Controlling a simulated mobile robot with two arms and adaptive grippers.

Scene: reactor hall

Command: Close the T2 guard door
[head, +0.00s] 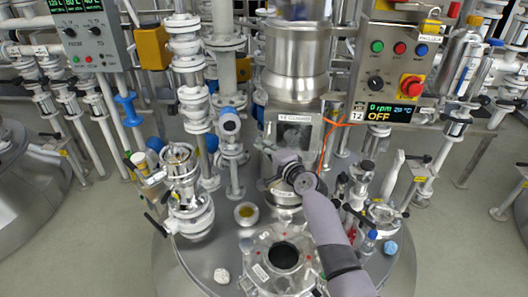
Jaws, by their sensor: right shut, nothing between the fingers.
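The T2 guard (296,118), marked by a white label, sits below the large steel drive housing (296,55) on the reactor lid. A greyish panel (294,138) shows below the label; I cannot tell how far the door stands from its frame. My right arm comes in from the bottom right. My right gripper (284,162) is just below and in front of this panel, shut and empty, partly hidden by its own wrist. I cannot tell whether it touches the guard. My left gripper is not in view.
A control box (395,65) with buttons, a red emergency stop and a display reading 0 rpm and OFF hangs at the upper right. An orange cable (326,140) runs beside the guard. An open port (284,256) lies below. Valves and pipes (190,90) crowd the left.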

